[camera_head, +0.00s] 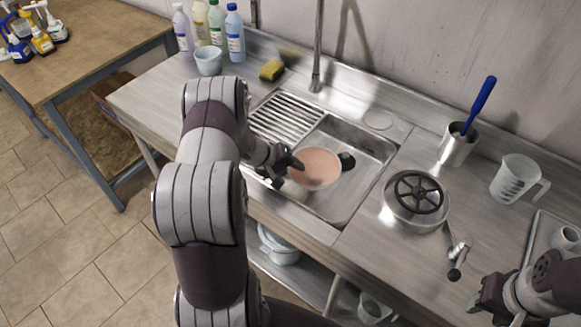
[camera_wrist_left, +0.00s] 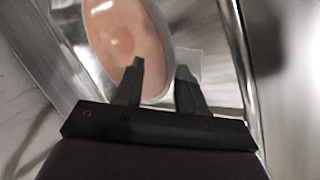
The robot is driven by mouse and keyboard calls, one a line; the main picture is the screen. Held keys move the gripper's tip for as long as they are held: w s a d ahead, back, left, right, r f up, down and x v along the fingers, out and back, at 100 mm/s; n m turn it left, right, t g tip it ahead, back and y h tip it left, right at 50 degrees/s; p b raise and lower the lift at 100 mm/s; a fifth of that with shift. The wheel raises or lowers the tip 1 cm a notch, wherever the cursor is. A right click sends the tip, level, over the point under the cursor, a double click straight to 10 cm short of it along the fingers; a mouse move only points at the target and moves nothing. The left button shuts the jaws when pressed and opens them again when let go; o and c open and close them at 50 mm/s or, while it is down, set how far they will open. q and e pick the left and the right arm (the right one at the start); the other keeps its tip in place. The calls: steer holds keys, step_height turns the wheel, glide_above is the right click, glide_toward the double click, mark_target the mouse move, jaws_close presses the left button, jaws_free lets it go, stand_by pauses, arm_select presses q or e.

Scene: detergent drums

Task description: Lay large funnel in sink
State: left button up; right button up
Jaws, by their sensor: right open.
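The large funnel, a pinkish-orange round bowl (camera_head: 315,168), is in the steel sink (camera_head: 350,200), beside the dark drain, with its wide mouth facing up. My left gripper (camera_head: 291,165) is at the funnel's left rim. In the left wrist view, the left gripper's fingers (camera_wrist_left: 160,72) stand apart with a visible gap. One finger overlaps the funnel (camera_wrist_left: 125,38) and the other is outside its rim. The funnel's underside is hidden, so I cannot tell whether it rests on the sink floor. My right gripper (camera_head: 484,303) is open and empty at the lower right, over the counter.
A ribbed drainboard (camera_head: 287,117) lies left of the sink, with a tap (camera_head: 317,70) behind. Right of it stand a steel pot with a black handwheel (camera_head: 417,195), a steel cup with a blue-handled tool (camera_head: 458,145) and a clear jug (camera_head: 515,178). Bottles (camera_head: 235,35) stand back left.

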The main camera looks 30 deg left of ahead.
arm_select(q)
steer(key=b+v, duration=0.2)
steer(key=v, duration=1)
steer(key=s+d+r+m+g+y, duration=0.2)
steer(key=s+d+m, duration=0.2)
steer(key=d, duration=0.5)
steer(key=s+d+r+m+g+y, duration=0.2)
steer(key=s+d+m, duration=0.3)
steer(key=s+d, duration=0.3)
steer(key=d+g, duration=0.1)
steer(key=d, duration=0.1)
steer(key=shift+d, duration=0.3)
arm_select(e)
steer(key=shift+f, duration=0.5)
arm_select(q)
steer(key=shift+r, duration=0.15)
steer(key=shift+a, duration=0.1)
